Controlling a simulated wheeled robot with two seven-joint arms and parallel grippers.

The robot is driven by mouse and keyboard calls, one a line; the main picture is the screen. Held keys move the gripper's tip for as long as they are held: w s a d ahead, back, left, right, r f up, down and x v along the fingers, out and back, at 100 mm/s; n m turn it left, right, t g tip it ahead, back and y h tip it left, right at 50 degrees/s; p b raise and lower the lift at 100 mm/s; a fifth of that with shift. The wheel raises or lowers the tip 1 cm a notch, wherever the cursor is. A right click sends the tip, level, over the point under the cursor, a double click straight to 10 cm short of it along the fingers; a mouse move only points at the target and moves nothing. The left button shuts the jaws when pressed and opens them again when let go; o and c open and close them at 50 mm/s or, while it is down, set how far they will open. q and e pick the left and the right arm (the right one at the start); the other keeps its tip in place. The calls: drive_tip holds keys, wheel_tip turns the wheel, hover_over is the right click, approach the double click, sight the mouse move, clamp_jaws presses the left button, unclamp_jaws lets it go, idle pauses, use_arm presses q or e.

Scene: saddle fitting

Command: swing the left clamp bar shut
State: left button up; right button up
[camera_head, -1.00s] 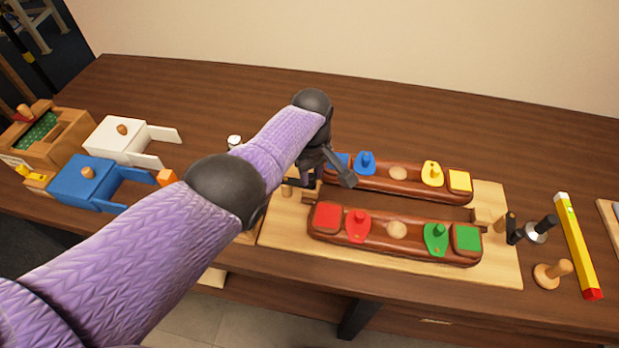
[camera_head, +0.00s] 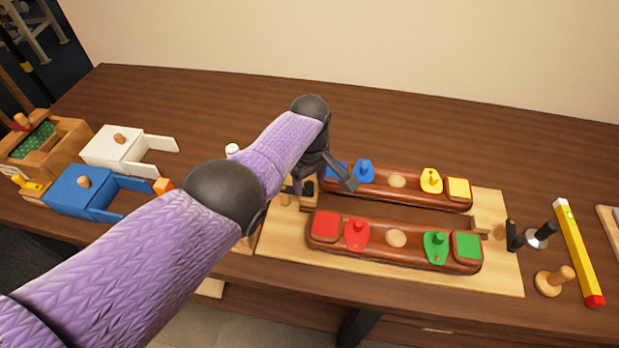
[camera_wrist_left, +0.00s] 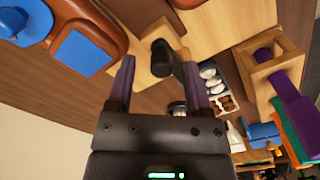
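The wooden board (camera_head: 380,265) carries two brown saddle-like pieces, the back one (camera_head: 398,182) and the front one (camera_head: 396,243). My left gripper (camera_head: 308,186) is at the board's left end and partly hidden by my own wrist. In the left wrist view, its two fingers (camera_wrist_left: 158,82) are apart. A black knob or bar end (camera_wrist_left: 161,58), apparently of the left clamp bar, stands between them over the pale wood. A gap shows beside the left finger; contact with the right finger cannot be told. My right gripper is not in view.
A black-handled clamp part (camera_head: 514,236) stands at the board's right end. A wooden knob (camera_head: 553,281) and a yellow level (camera_head: 577,250) lie to the right. A blue box (camera_head: 82,190) and a white box (camera_head: 115,148) stand left. The back of the table is clear.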

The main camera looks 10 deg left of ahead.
sight(309, 183)
use_arm(q)
wheel_tip(309, 183, up, 10)
drive_tip(key=p, duration=0.6)
drive_tip(key=shift+f, duration=0.1)
